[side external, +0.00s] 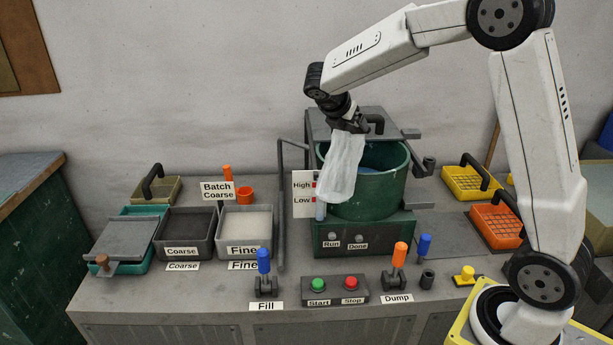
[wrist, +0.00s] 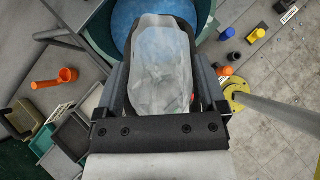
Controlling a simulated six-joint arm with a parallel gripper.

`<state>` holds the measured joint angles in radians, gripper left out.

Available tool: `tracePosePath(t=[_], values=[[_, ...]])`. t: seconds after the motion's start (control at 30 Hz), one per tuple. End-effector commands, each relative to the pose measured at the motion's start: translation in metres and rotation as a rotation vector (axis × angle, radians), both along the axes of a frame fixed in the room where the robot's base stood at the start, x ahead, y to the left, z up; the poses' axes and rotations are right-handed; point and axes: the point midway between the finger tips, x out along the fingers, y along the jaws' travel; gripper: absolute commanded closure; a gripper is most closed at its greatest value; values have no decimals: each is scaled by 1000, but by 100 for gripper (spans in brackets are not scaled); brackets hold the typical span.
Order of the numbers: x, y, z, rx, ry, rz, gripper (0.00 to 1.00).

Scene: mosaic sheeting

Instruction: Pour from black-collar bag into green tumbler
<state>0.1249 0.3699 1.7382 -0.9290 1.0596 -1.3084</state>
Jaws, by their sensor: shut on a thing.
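A translucent whitish bag (side external: 344,165) hangs from my gripper (side external: 348,124), which is shut on its dark top end. I cannot separate the black collar from the dark jaws. The green tumbler (side external: 372,207) is an open drum with a blue interior. In the side view the bag overlaps the tumbler's front left wall and hides part of its rim. In the wrist view the bag (wrist: 160,70) lies between the jaws, with the tumbler's blue inside (wrist: 135,12) beyond it. The bag's contents and mouth are not clear.
A grey plate with a handle (side external: 345,120) stands behind the tumbler. Coarse (side external: 186,230) and Fine (side external: 245,222) bins sit left. Fill (side external: 264,265) and Dump (side external: 399,258) levers and Start/Stop buttons (side external: 335,288) line the front. Yellow (side external: 470,182) and orange (side external: 497,222) trays sit right.

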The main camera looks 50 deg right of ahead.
Motion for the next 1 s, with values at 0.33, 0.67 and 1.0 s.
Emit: tracePosePath(t=[0.33,0.67,1.0], values=[[0,1,-1,-29,-6,2,100],[1,1,9,-28,-7,0,100],[0,1,27,-27,-7,0,100]])
